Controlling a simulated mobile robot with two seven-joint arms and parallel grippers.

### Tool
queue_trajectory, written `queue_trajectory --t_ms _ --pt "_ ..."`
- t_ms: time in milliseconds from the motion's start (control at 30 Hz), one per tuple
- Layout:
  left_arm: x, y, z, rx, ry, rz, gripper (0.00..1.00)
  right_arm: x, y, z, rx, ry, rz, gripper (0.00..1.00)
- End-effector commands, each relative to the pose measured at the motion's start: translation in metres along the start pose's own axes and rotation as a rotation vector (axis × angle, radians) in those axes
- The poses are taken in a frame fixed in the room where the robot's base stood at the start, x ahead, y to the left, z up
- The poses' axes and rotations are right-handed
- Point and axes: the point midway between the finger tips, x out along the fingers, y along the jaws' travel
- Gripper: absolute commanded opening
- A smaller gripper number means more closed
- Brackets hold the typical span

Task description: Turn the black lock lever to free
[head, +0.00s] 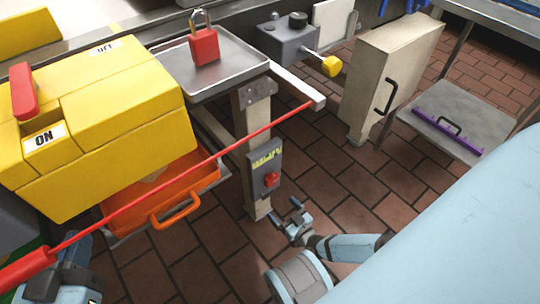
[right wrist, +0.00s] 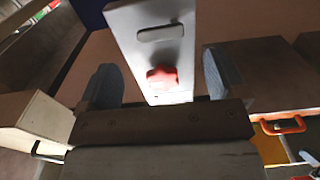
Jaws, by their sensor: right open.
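A grey box (head: 288,38) at the top middle of the head view has a black knob (head: 298,19) on top and a yellow-tipped rod (head: 331,66) at its side. I cannot tell whether this knob is the black lock lever. My right gripper (head: 289,213) is open and empty, low beside the post with the grey switch panel (head: 261,160). In the right wrist view, the panel's red button (right wrist: 162,78) shows between the two fingers, beyond them. My left gripper (head: 68,278) is partly in view at the lower left, beside a red handle; its jaws are unclear.
A yellow machine (head: 110,125) with a red lever stands left, above an orange tray (head: 185,180). A red padlock (head: 204,45) stands on a metal tray (head: 240,65). A thin red rod crosses the view. A beige cabinet (head: 375,75) stands right. Tiled floor is open around my right gripper.

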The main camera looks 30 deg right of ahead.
Motion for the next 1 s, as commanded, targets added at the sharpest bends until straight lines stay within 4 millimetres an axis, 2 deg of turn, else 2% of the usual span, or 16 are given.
queue_trajectory --t_ms 100,300,500,767,1000 --pt "0.002 -0.004 0.003 0.058 0.033 -0.003 0.0 0.027 0.0 0.003 0.0 0.003 -0.001 0.9" --pt "0.004 -0.01 0.001 0.131 0.071 -0.008 0.0 0.057 0.001 0.002 -0.002 0.002 0.0 0.9" --pt "0.006 -0.012 -0.004 0.161 0.095 -0.011 0.0 0.069 0.0 0.001 -0.002 0.0 -0.001 0.9" --pt "0.005 -0.012 -0.005 0.171 0.095 -0.008 0.0 0.07 0.0 0.0 -0.001 0.0 0.0 0.9" --pt "0.004 -0.012 -0.004 0.172 0.093 -0.007 0.0 0.07 0.0 0.0 -0.001 0.0 0.0 0.41"
